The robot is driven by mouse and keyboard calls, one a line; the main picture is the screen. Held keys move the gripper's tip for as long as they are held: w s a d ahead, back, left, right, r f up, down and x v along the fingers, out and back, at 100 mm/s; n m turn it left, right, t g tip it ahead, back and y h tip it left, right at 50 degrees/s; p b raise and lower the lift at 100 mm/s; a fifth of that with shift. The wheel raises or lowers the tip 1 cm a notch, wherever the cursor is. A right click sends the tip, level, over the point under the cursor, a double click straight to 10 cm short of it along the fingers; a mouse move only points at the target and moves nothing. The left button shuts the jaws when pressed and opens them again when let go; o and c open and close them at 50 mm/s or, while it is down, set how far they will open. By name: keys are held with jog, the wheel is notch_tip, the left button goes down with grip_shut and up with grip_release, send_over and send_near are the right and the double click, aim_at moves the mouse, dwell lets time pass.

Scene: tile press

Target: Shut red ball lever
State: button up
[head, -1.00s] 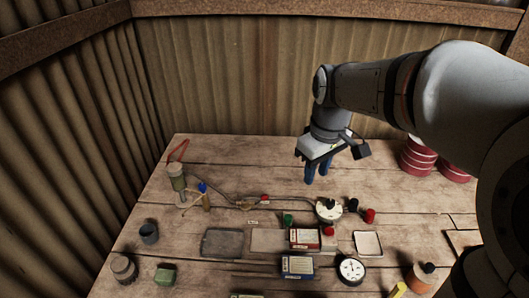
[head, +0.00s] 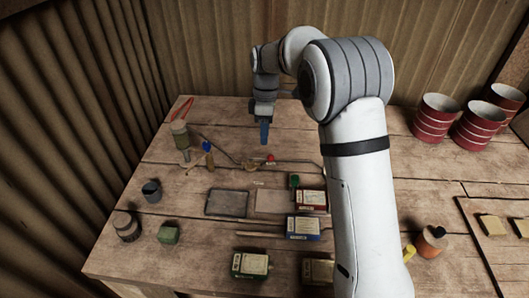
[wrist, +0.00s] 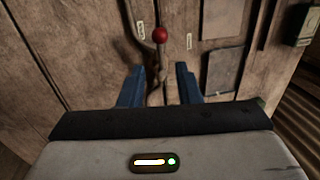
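The red ball lever (head: 270,157) sits on a thin line running across the wooden table, left of the middle. In the wrist view the red ball (wrist: 160,35) tops a short lever, a little beyond my fingertips and about centred between them. My gripper (head: 264,132) points down above the table, just behind the lever. Its two blue fingers (wrist: 160,85) are apart with nothing held; part of the line shows between them. The ball is not touched. The lever's base is hard to make out.
A blue-topped valve (head: 207,149) and a pale cylinder (head: 180,134) stand to the left. A grey tray (head: 228,203) and several labelled boxes (head: 303,227) lie nearer the front. Red striped cans (head: 437,118) stand at the right. My arm hides part of the table.

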jog(key=f, duration=0.3)
jog(key=s+f, duration=0.1)
jog(key=f, duration=0.2)
jog(key=shift+s+f, duration=0.2)
jog(key=shift+f, duration=0.1)
jog(key=shift+c, duration=0.5)
grip_shut()
